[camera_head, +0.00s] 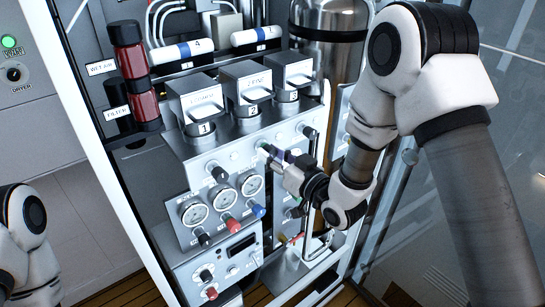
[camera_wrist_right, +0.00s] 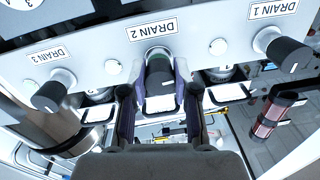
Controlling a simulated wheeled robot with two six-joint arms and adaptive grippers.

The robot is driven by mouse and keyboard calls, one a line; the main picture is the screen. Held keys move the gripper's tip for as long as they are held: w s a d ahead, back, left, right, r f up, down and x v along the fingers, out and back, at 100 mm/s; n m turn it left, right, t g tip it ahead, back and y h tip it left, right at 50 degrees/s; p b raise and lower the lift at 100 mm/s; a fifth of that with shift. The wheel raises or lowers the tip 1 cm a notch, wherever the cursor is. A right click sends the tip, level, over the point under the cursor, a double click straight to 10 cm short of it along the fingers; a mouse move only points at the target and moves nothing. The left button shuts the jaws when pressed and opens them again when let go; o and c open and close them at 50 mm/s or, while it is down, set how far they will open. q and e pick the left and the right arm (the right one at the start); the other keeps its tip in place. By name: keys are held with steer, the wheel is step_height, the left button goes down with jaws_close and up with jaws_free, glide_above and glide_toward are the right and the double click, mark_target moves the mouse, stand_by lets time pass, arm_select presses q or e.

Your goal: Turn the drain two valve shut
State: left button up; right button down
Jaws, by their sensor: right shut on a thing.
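The drain two valve is a dark round knob (camera_wrist_right: 159,72) under the DRAIN 2 label (camera_wrist_right: 152,30) in the right wrist view. My right gripper (camera_wrist_right: 158,90) has one finger on each side of this knob and is shut on it. In the head view my right gripper (camera_head: 271,154) reaches the panel front from the right and mostly hides the knob. The knob's pointer mark is not clear to me. Part of my left arm (camera_head: 28,235) shows at the lower left of the head view; its gripper is out of view.
The drain one knob (camera_wrist_right: 286,54) and drain three knob (camera_wrist_right: 48,96) flank the held knob. Gauges (camera_head: 223,197) with coloured knobs sit below on the panel. Metal boxes (camera_head: 245,85) stand above. A bent metal tube (camera_head: 318,245) is close under my right wrist.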

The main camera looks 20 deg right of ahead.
steer(key=m+b, duration=0.1)
steer(key=m, duration=0.3)
steer(key=shift+m, duration=0.3)
steer(key=m+b, duration=0.1)
steer(key=m, duration=0.3)
steer(key=shift+r+m+h, duration=0.1)
steer(key=shift+m+h, duration=0.2)
steer(key=shift+m, duration=0.1)
steer(key=m, duration=0.4)
steer(key=shift+m+t, duration=0.3)
steer(key=shift+m, duration=0.1)
steer(key=m, duration=0.5)
steer(key=shift+m+h, duration=0.3)
steer(key=shift+m, duration=0.1)
steer(key=c, duration=0.9)
jaws_free()
steer(key=shift+o, duration=0.2)
steer(key=shift+s, duration=0.1)
